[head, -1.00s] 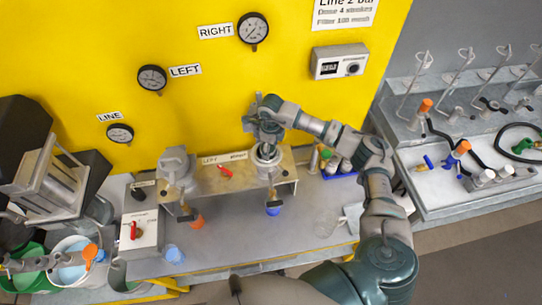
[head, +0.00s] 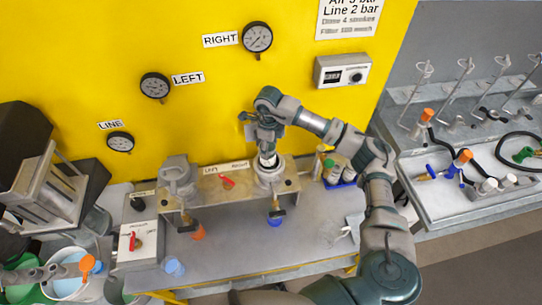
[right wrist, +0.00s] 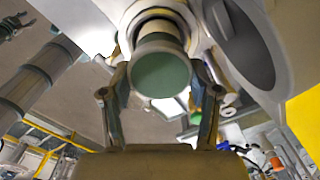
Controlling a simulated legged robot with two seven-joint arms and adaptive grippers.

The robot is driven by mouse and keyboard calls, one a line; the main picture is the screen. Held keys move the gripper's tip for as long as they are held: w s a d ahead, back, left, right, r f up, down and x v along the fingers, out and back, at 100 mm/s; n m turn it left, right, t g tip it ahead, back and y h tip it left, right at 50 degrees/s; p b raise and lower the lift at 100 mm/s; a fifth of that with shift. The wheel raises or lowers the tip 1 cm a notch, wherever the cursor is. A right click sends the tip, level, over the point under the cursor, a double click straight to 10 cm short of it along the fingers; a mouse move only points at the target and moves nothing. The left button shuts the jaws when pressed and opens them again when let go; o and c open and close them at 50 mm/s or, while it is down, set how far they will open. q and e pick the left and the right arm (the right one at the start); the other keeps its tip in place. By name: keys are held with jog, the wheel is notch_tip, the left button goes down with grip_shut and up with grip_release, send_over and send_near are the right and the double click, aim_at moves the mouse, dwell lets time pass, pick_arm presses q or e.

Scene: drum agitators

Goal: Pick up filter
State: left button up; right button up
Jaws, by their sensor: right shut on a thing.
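My right gripper (head: 267,146) is above the right-hand filter housing (head: 271,176) on the metal stand, pointing down. In the right wrist view its two fingers (right wrist: 160,85) close on both sides of a round filter (right wrist: 160,74) with a grey-green end face. In the head view the gripper largely hides the filter, and I cannot tell whether its lower end is clear of the housing. The left-hand housing (head: 177,176) stands beside it. My left gripper does not show.
A red valve lever (head: 228,181) sits between the housings. A blue tray (head: 341,181) with small bottles stands to the right. The yellow wall (head: 300,75) is close behind.

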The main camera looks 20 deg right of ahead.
jog(key=r, duration=0.4)
jog(key=r+b, duration=0.1)
jog(key=r, duration=0.1)
jog(key=shift+w+a, duration=0.1)
jog(key=shift+a, duration=0.2)
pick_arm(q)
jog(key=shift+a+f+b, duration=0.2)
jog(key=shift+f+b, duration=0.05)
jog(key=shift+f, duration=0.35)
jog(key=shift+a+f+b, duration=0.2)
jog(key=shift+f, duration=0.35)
pick_arm(e)
jog(key=r, duration=0.6)
jog(key=shift+d, duration=0.4)
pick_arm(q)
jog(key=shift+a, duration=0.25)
pick_arm(e)
jog(key=shift+a, duration=0.2)
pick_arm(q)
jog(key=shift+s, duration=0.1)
